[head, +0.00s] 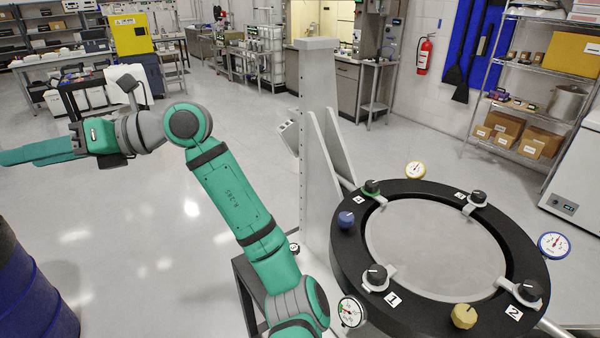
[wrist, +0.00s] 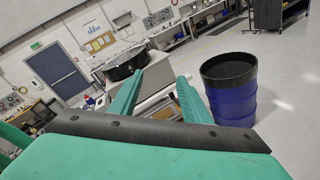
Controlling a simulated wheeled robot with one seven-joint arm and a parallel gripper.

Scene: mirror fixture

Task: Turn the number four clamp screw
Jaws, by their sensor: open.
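The mirror fixture is a black ring (head: 345,262) around a grey disc (head: 430,245), at the lower right of the head view. The number four clamp screw (head: 372,187) is a black knob at the ring's far left, beside a small label (head: 358,199) that seems to read 4. Similar black knobs stand by labels 1 (head: 377,274), 2 (head: 528,290) and apparently 3 (head: 478,198). My gripper (head: 20,157) is far left of the fixture, pointing left, away from it. In the wrist view its fingers (wrist: 160,76) are apart with nothing between them.
A blue knob (head: 346,219) and a yellow knob (head: 464,316) sit on the ring; dial gauges (head: 351,311) surround it. A tall grey post (head: 318,130) stands behind the ring's left side. A blue barrel (head: 30,290) is at lower left. Open floor lies between.

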